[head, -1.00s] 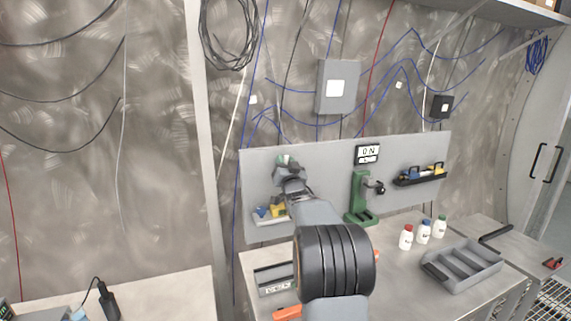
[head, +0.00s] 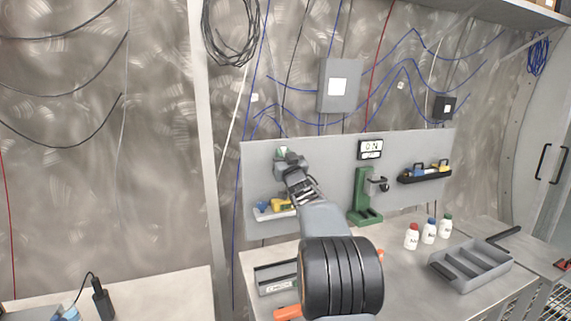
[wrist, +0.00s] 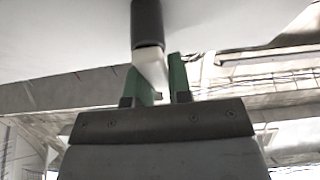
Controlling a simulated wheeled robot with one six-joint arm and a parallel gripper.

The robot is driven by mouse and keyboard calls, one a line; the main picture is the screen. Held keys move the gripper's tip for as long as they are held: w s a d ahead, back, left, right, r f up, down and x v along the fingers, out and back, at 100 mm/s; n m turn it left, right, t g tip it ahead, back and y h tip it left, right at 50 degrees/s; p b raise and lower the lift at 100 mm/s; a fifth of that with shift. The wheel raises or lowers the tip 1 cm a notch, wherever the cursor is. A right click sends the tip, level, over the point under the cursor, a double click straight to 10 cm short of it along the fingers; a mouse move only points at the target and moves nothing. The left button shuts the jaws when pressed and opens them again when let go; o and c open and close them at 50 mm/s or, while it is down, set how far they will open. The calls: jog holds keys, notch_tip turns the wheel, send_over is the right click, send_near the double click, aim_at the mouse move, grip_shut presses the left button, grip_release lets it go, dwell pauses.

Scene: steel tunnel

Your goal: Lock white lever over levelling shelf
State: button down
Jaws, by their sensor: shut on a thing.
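In the wrist view my gripper (wrist: 161,82) has its two green fingers shut on the white lever (wrist: 151,64). The lever shows as a short white block between the fingers, with a dark round cylinder just above it. In the head view my gripper (head: 283,155) is up against the grey wall panel, above a small pale shelf (head: 262,216) that carries blue and yellow pieces. My wrist hides the lever there and my arm covers the shelf's right end.
A green stand (head: 363,197) and a small display (head: 370,149) are right of my arm. A dark shelf (head: 425,177) with blue and yellow pieces is further right. Three bottles (head: 429,232) and a grey compartment tray (head: 470,266) occupy the bench's right side.

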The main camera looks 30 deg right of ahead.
jog(key=c, duration=1)
grip_release()
jog(key=shift+c, duration=0.2)
jog(key=b+v, duration=0.4)
jog(key=v, duration=0.9)
jog(key=shift+s+a, duration=0.2)
jog(key=shift+s, duration=0.15)
jog(key=shift+f, duration=0.15)
